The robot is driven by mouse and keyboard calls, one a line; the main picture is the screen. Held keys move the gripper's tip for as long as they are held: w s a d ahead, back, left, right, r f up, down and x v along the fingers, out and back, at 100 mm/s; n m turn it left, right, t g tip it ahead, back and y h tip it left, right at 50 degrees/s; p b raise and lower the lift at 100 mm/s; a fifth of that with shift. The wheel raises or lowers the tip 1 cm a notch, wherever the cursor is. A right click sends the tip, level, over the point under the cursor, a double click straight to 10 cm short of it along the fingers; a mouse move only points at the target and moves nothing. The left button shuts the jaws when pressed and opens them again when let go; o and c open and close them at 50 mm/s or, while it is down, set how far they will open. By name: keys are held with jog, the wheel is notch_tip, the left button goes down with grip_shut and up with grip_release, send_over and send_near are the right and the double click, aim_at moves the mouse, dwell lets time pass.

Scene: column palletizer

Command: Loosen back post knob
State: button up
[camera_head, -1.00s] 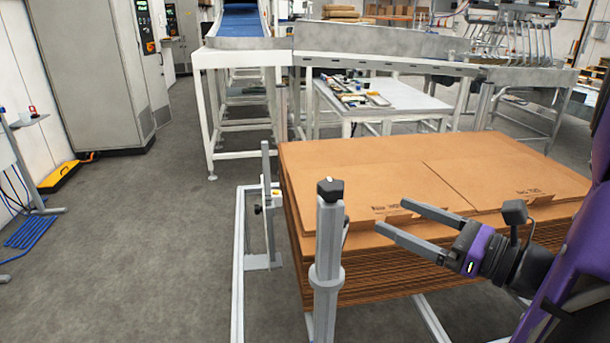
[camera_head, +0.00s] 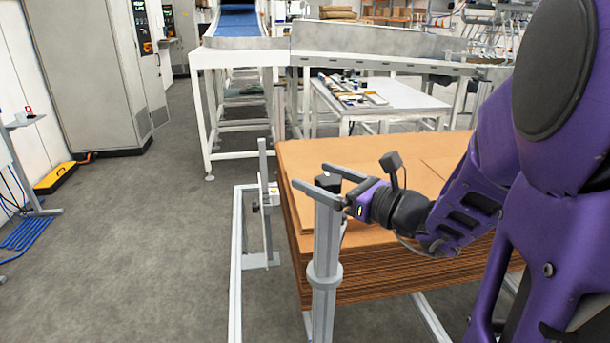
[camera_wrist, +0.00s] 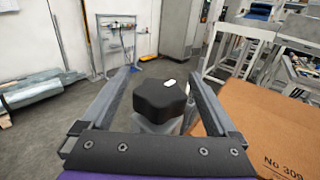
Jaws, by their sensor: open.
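A dark lobed knob (camera_head: 328,184) with a small white mark sits on top of the grey upright post (camera_head: 325,262) nearest me. In the wrist view the knob (camera_wrist: 160,100) lies between the two fingers, with a visible gap on each side. My gripper (camera_head: 311,176) is open, its fingers on either side of the knob and reaching past it. The gripper also shows in the wrist view (camera_wrist: 160,72). A second, thinner grey post (camera_head: 263,185) stands farther back. The frames do not show whether the fingers are level with the knob.
A stack of brown cardboard sheets (camera_head: 385,285) stands right beside the near post. A low grey frame rail (camera_head: 237,262) runs along the floor at left. A white table (camera_head: 400,97) and a conveyor (camera_head: 240,25) stand behind.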

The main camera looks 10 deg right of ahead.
jog(key=shift+w+a, duration=0.2)
jog(key=shift+w, duration=0.05)
jog(key=c, duration=1.4)
jog(key=shift+o, duration=0.2)
